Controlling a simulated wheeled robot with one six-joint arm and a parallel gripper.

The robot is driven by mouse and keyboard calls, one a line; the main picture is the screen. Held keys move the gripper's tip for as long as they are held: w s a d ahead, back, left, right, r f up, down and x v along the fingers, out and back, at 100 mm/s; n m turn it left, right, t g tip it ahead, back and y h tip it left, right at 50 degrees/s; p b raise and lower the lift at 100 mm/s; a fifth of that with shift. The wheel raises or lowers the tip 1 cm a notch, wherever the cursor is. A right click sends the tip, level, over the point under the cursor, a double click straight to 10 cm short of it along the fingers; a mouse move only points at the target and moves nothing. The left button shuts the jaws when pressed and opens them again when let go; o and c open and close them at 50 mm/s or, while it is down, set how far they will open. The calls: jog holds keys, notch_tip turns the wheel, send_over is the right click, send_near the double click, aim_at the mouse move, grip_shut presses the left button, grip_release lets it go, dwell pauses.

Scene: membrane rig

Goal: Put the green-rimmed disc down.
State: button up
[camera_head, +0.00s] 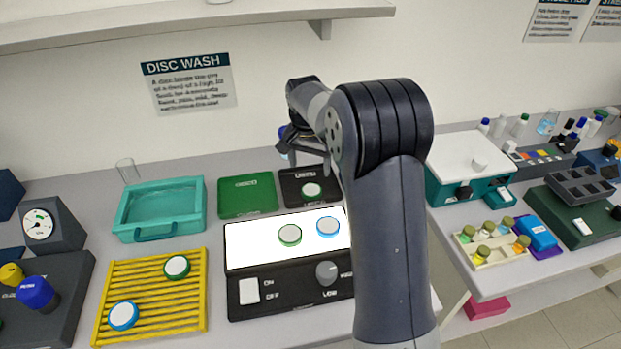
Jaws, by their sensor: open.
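Several white discs with coloured rims are in view. A third green-rimmed disc (177,267) lies on the yellow slatted rack (157,293), with a blue-rimmed disc (123,316) nearer the front. My gripper (285,154) is open, apparently empty and above the black pad. My arm partly hides it.
A green pad (247,196) lies left of the black pad. A shelf (180,22) overhangs the back. A white-topped box (469,162) stands right of my arm.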

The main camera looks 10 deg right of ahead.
jog(key=shift+s+a+r, duration=0.1)
jog(key=shift+s+r, duration=0.05)
jog(key=shift+r, duration=1.3)
